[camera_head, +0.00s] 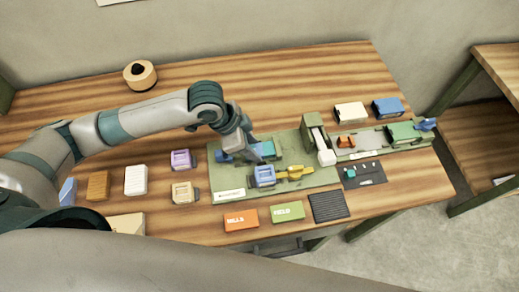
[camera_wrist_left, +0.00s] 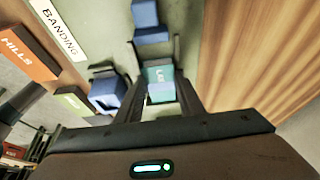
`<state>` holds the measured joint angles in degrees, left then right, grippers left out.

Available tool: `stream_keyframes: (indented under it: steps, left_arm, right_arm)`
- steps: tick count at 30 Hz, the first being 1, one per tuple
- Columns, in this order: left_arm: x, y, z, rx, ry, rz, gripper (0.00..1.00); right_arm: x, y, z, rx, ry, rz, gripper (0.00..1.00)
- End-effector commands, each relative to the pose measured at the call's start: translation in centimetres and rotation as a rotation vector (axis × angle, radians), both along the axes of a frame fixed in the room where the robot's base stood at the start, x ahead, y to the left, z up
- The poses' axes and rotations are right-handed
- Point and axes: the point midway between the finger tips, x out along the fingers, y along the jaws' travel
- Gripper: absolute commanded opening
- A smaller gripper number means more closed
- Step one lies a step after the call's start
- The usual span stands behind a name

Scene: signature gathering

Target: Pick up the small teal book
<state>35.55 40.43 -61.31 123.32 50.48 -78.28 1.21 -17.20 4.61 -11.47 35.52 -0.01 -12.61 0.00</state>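The small teal book (camera_head: 267,149) lies on the green board on the table, and part of it is behind my left gripper in the head view. My left gripper (camera_head: 256,158) is down over the board at the book. In the left wrist view the teal book (camera_wrist_left: 160,77) shows between the two fingers of the left gripper (camera_wrist_left: 158,70), one on each side. The fingers are apart, but I cannot tell whether they press on the book. My right gripper is not in view.
The green board (camera_head: 229,180) also bears a blue piece (camera_head: 263,176) and a yellow clamp-like piece (camera_head: 295,172). Orange (camera_head: 241,219) and green (camera_head: 288,211) labelled blocks lie in front. A green press-like device (camera_head: 320,145) stands to the right. Bare wood lies behind the board.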

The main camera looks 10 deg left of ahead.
Motion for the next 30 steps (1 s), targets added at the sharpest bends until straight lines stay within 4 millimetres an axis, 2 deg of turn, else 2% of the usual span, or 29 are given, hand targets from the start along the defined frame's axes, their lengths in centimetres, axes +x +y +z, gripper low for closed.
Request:
stream_keyframes:
  steps: [2, 13, 17, 21, 30]
  left_arm:
    - [0.0, 0.0, 0.0, 0.000, 0.000, 0.000, 0.09]
    - [0.1, 0.0, 0.6, 0.000, -0.002, -0.001, 0.09]
    - [0.1, -0.1, 1.7, -0.002, -0.004, -0.001, 0.09]
    - [0.1, -0.1, 3.8, -0.002, -0.005, -0.002, 0.09]
    - [-2.3, -5.5, 7.3, -0.006, -0.004, -0.007, 0.09]
  right_arm:
    - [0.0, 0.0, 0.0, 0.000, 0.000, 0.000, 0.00]
    - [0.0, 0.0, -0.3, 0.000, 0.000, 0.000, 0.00]
    - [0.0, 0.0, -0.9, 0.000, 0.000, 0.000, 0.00]
    - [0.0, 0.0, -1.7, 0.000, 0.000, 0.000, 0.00]
    - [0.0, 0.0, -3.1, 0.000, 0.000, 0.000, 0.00]
